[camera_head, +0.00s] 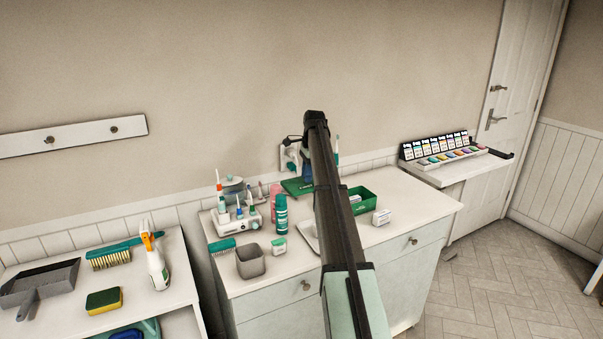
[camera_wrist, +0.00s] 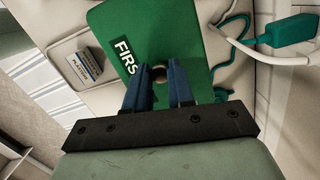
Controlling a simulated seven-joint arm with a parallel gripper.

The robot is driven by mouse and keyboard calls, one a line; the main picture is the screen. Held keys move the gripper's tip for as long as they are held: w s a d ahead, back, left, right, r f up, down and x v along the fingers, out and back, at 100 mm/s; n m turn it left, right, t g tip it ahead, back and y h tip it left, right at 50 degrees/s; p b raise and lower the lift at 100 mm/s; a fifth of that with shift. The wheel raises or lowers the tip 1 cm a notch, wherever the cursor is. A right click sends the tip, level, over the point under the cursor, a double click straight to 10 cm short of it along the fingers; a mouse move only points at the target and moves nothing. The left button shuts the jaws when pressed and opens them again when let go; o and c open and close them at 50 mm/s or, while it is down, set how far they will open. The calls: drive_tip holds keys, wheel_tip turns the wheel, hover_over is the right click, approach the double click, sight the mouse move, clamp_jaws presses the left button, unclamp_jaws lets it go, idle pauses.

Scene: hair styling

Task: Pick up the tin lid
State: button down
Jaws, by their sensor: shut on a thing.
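The green tin lid (camera_head: 297,187) is at the back of the white cabinet top, partly hidden by my arm in the head view. In the wrist view the lid (camera_wrist: 130,22) fills the upper middle, with white "FIRS" lettering and a small round knob (camera_wrist: 158,73). My gripper (camera_wrist: 162,72) has its blue fingers on either side of the knob, shut on it. My gripper (camera_head: 308,170) also shows beside the lid in the head view. Whether the lid touches the surface is not clear. An open green tin (camera_head: 368,202) stands to the right.
A tray (camera_head: 310,236) is partly behind my arm. A teal device (camera_wrist: 293,39) and cables lie near the lid.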

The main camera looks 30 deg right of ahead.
drive_tip(key=s+d, duration=0.3)
drive_tip(key=s, duration=1.2)
drive_tip(key=w+d, duration=0.4)
drive_tip(key=d, duration=0.3)
drive_tip(key=w+d, duration=0.4)
drive_tip(key=d, duration=0.3)
drive_tip(key=shift+r, duration=0.3)
drive_tip(key=shift+f, duration=2.85)
drive_tip(key=shift+f, duration=0.4)
